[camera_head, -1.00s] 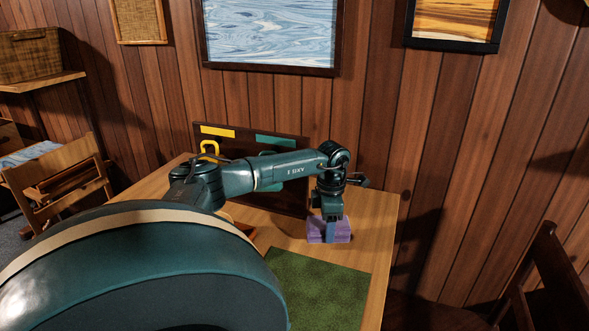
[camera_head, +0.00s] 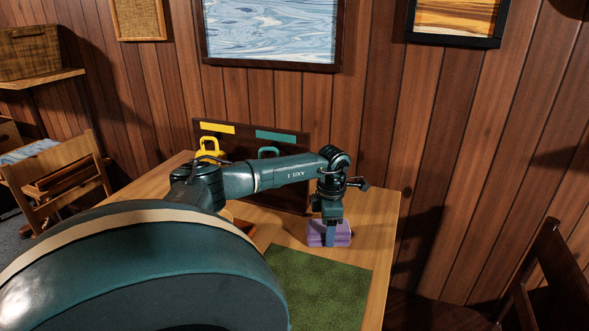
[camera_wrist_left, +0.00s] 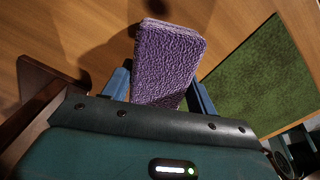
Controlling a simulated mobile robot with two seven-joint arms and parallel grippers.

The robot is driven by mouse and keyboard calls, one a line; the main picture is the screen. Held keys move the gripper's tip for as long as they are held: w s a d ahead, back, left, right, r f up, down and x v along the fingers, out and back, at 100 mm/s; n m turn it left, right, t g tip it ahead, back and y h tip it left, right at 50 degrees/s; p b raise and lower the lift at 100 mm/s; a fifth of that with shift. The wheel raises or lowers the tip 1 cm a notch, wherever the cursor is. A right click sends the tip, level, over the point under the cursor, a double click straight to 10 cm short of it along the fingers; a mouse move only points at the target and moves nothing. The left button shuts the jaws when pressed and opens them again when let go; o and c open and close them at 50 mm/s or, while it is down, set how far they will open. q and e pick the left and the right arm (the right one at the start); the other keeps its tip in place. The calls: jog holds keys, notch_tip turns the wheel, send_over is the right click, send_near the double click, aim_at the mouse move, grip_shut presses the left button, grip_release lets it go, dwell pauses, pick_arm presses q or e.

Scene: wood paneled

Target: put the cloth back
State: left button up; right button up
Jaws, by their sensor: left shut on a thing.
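The purple cloth (camera_head: 315,238) is a folded block with a rough, towel-like surface. It is at the right rear part of the wooden table. My left gripper (camera_head: 331,239) points down at it and is shut on it, with a blue finger on the cloth's near side. In the left wrist view the cloth (camera_wrist_left: 165,58) sits between the two blue fingers (camera_wrist_left: 160,98). I cannot tell for sure whether the cloth rests on the table or is slightly above it. My right gripper is not in view.
A green mat (camera_head: 320,288) covers the table (camera_head: 378,225) in front of the cloth. A dark board (camera_head: 290,195) with yellow and teal labels stands behind my arm, with a yellow padlock-like thing (camera_head: 209,146) and a teal one (camera_head: 268,152). Chairs flank the table.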

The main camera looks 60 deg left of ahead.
pick_arm(q)
jog(key=shift+f, duration=0.15)
jog(key=o, duration=1.1)
jog(key=shift+c, duration=0.2)
jog(key=o, duration=0.3)
jog(key=shift+o, duration=0.2)
jog(key=shift+r, duration=0.25)
notch_tip(320, 180, up, 13)
jog(key=shift+p, duration=0.45)
